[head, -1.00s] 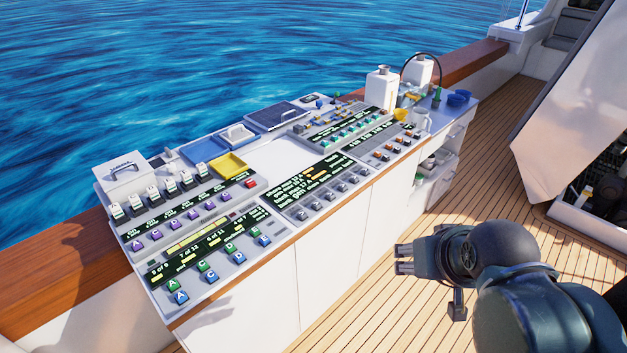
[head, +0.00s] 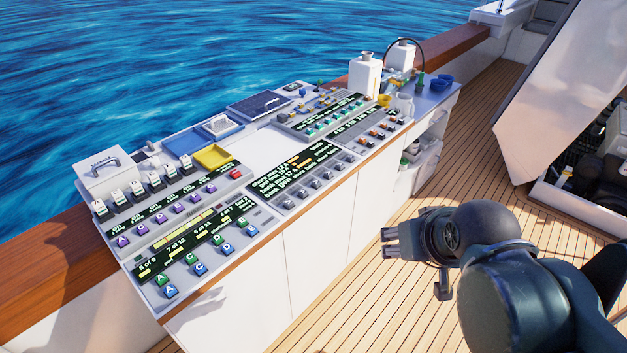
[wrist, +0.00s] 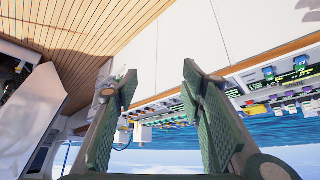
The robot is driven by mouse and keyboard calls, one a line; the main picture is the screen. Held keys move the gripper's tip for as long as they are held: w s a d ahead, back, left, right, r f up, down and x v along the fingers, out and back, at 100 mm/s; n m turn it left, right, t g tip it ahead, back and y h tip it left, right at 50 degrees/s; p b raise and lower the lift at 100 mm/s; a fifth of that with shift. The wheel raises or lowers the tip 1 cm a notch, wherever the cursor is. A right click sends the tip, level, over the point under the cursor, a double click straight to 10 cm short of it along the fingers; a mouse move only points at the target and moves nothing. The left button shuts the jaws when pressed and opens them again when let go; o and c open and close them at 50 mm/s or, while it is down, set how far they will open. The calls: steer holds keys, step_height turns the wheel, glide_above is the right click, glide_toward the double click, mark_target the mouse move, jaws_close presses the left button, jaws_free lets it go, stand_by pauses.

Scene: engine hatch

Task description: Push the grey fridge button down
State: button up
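A row of grey buttons (head: 315,184) runs along the front edge of the middle panel (head: 262,182) on the white console, below a dark display. The labels are too small to tell which button is for the fridge. My gripper (head: 390,243) is in front of the console, to the right of and apart from the grey buttons, over the deck. In the wrist view my gripper (wrist: 158,82) has its two green fingers wide apart with nothing between them. The console's button panels (wrist: 285,92) show upside down to the right of the fingers.
Blue and green buttons (head: 200,269) and purple buttons (head: 160,217) are on the left panels. Orange buttons (head: 380,133) are farther right. A yellow tray (head: 213,156) and a white bottle (head: 365,76) stand behind. The wooden deck (head: 470,165) is clear; an open engine hatch (head: 590,190) lies at right.

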stand_by(0.3)
jaws_close()
stand_by(1.3)
